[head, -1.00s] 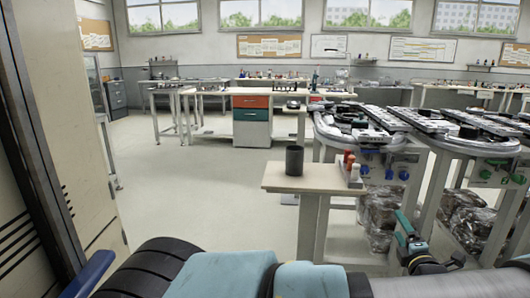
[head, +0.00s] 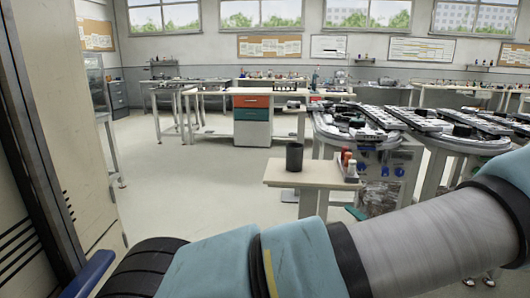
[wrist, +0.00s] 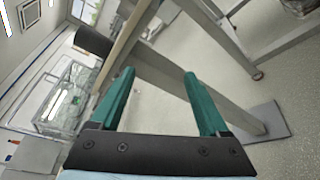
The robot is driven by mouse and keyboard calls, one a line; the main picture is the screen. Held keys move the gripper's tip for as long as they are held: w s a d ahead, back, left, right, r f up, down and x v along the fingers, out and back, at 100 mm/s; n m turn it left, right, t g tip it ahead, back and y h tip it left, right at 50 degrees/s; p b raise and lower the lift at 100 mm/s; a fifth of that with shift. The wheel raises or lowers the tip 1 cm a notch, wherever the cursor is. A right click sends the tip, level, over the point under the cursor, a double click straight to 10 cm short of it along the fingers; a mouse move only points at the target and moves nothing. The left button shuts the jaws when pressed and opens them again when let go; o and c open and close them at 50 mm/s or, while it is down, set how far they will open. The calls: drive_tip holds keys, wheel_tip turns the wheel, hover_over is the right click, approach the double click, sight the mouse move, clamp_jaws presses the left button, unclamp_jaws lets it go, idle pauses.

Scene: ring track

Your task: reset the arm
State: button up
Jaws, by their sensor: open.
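My gripper (wrist: 155,98) shows in the wrist view with two green fingers spread apart and nothing between them. A table leg and its grey foot plate lie beyond the fingers in that view.
A small table (head: 300,173) stands ahead with a dark cup (head: 294,157) and small bottles (head: 348,163) on it. The ring track (head: 375,125) stands behind it to the right. Open floor (head: 190,190) lies left of the small table. A pale cabinet edge is close at left.

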drive_tip(key=s+a+r+n+g+y+p, duration=0.1)
drive_tip(key=s+a+n+g+y, duration=0.1)
drive_tip(key=a+n+g, duration=0.65)
drive_tip(key=s+a+r+n+g+y+p, duration=0.1)
drive_tip(key=a+r+n+g+y+p, duration=0.15)
drive_tip(key=a+n, duration=1.1)
drive_tip(key=s+a+r+n+g+h+p, duration=0.1)
drive_tip(key=s+a+r+n+h, duration=0.3)
drive_tip(key=n, duration=0.7)
drive_tip(key=s+a+r+n+g+h+p, duration=0.1)
drive_tip(key=s+a+r+n+g+h, duration=0.1)
drive_tip(key=s+a+r+n+h, duration=0.2)
wheel_tip(320, 180, up, 4)
drive_tip(key=s+a+n, duration=0.1)
drive_tip(key=a+n, duration=0.2)
drive_tip(key=n, duration=0.4)
